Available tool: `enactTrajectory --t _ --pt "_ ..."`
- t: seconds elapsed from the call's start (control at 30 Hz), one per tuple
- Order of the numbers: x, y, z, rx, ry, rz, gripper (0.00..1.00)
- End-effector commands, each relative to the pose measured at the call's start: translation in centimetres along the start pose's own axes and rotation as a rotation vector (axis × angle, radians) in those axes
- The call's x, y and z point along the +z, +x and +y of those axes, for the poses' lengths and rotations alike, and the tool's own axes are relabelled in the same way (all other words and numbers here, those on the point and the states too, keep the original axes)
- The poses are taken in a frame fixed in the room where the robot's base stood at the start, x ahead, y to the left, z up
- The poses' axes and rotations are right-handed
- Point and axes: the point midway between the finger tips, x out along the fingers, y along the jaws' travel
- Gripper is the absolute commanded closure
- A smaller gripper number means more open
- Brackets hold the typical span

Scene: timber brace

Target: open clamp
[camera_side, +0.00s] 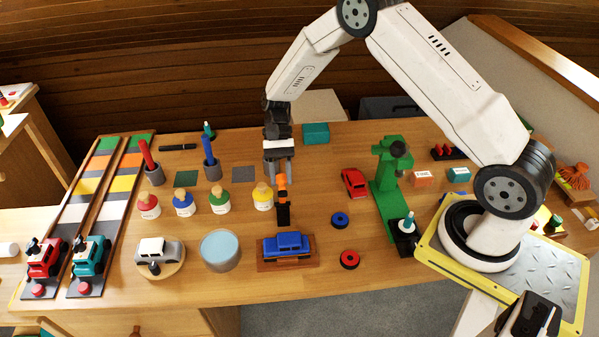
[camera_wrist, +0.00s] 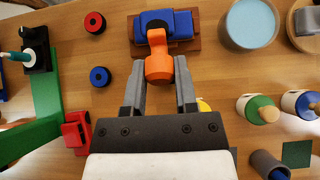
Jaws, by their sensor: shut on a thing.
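An orange handle (camera_wrist: 158,66), which looks like part of the clamp, stands between my fingertips in the wrist view. In the side view the orange handle (camera_side: 282,186) sits above a dark upright part (camera_side: 283,214), just behind the blue toy car (camera_side: 286,243). The clamp's jaw cannot be made out.
A light-blue round tub (camera_side: 220,250) is left of the car. Blue (camera_side: 339,220) and red (camera_side: 349,259) rings lie to the right. A green stand (camera_side: 388,185) and red car (camera_side: 354,183) are farther right.

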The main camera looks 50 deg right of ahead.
Motion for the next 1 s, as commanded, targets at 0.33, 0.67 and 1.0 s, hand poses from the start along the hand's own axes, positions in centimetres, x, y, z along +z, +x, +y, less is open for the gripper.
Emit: enactTrajectory --t 0.33,0.67,1.0 --pt "-0.45 -0.11 0.06 -0.001 0.002 0.011 1.00" --pt "-0.32 -0.04 0.05 0.000 0.002 0.006 0.28" --pt "-0.25 -0.45 0.00 -0.001 0.001 0.005 0.28"
